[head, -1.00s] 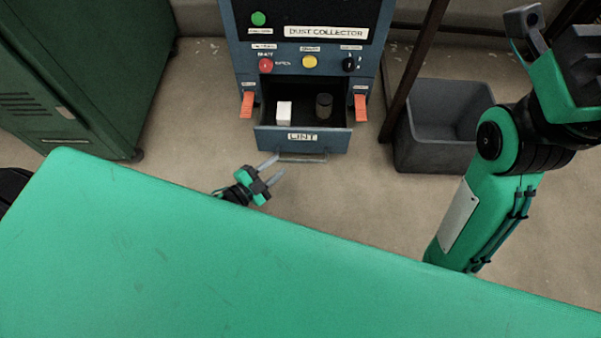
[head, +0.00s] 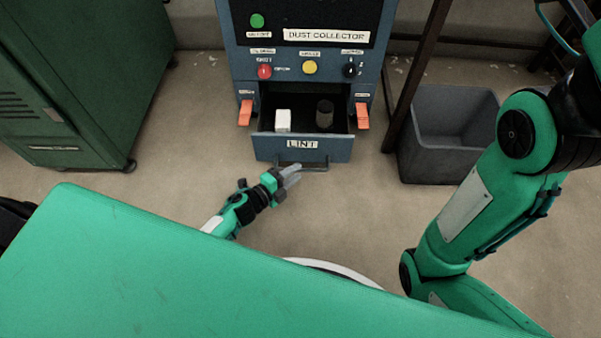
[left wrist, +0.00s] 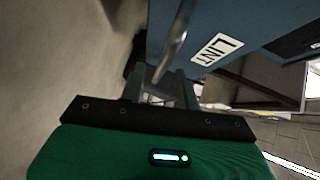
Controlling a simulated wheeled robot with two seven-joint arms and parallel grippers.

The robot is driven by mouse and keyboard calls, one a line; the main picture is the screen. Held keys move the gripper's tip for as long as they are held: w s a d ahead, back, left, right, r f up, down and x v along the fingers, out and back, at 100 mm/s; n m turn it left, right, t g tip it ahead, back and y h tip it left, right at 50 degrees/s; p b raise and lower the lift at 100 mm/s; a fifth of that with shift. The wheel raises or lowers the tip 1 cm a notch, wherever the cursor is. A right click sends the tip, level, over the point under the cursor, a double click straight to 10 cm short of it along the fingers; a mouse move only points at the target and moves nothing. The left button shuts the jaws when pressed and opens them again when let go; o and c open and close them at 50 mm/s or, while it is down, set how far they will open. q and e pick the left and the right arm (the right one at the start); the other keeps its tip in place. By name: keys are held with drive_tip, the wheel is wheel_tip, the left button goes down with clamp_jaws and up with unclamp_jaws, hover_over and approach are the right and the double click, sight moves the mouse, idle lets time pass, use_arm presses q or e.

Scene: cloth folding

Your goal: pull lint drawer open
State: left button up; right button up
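The blue lint drawer (head: 270,147) juts out from the dust collector, and its inside shows. Its front carries a "LINT" label and a metal bar handle (head: 311,166). My left gripper (head: 297,174) is at the handle, just below the drawer front. In the left wrist view the handle (left wrist: 179,35) runs down toward the gap between the open fingers (left wrist: 160,88); I cannot tell whether they touch it. A white block (head: 283,121) and a dark cylinder (head: 324,114) sit in the drawer. My right gripper is out of view; only that arm shows at right.
The dust collector (head: 309,53) has orange latches (head: 245,112) (head: 362,116) beside the drawer. A green cabinet (head: 85,75) stands at left. The floor before the drawer is clear.

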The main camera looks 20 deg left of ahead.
sight(301, 170)
use_arm(q)
drive_tip(key=shift+b+x, duration=0.4)
drive_tip(key=shift+x, duration=1.2)
clamp_jaws()
